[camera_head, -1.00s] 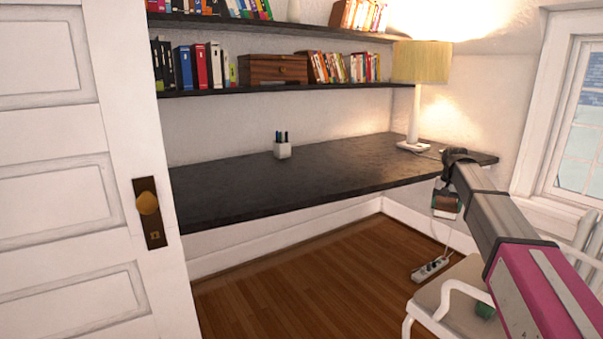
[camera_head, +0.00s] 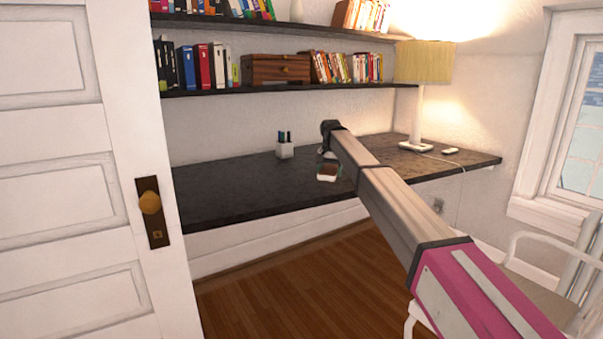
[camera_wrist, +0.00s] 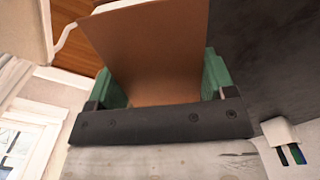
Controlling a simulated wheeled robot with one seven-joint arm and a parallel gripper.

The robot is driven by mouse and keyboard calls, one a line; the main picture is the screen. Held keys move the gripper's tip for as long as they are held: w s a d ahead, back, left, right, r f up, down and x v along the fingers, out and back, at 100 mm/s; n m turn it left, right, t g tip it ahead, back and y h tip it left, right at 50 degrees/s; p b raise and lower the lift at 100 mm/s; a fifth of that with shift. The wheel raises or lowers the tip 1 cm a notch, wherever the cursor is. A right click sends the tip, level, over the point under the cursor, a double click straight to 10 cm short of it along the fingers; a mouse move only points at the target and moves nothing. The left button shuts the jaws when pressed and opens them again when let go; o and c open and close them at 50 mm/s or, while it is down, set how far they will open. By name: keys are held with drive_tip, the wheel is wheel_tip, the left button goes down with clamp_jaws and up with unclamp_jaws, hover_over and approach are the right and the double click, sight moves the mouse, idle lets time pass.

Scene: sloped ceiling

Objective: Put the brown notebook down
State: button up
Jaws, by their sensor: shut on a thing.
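The brown notebook (camera_wrist: 150,50) fills the upper middle of the wrist view as a flat brown sheet. My gripper (camera_wrist: 163,85) has its green fingers on both sides of the notebook and is shut on it. In the head view my gripper (camera_head: 328,172) is small, in front of or over the dark desk (camera_head: 235,187), right of the pen cup. Little of the notebook can be made out there, and the gap between it and the desk top cannot be told. The desk also shows at the upper right of the wrist view (camera_wrist: 275,60).
A white pen cup (camera_head: 284,150) with pens stands on the desk; it also shows in the wrist view (camera_wrist: 280,132). A lamp (camera_head: 416,110) stands at the desk's right end. Shelves with books hang above. A white chair (camera_head: 540,275) is at lower right. The desk's left part is clear.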

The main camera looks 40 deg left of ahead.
drive_tip(key=s+a+r, duration=0.1)
drive_tip(key=s+a, duration=0.4)
drive_tip(key=a, duration=0.4)
drive_tip(key=s+a+r+n, duration=0.1)
drive_tip(key=s+a, duration=0.5)
drive_tip(key=a, duration=0.3)
drive_tip(key=s+a+r, duration=0.1)
drive_tip(key=s+a, duration=0.4)
drive_tip(key=a, duration=0.4)
hover_over(274, 183)
wheel_tip(274, 183, down, 7)
drive_tip(key=shift+w+a+r, duration=0.1)
drive_tip(key=shift+w, duration=0.05)
drive_tip(key=shift+f, duration=2)
drive_tip(key=shift+f, duration=0.2)
drive_tip(key=o, duration=1)
drive_tip(key=shift+r, duration=0.2)
wheel_tip(274, 183, up, 12)
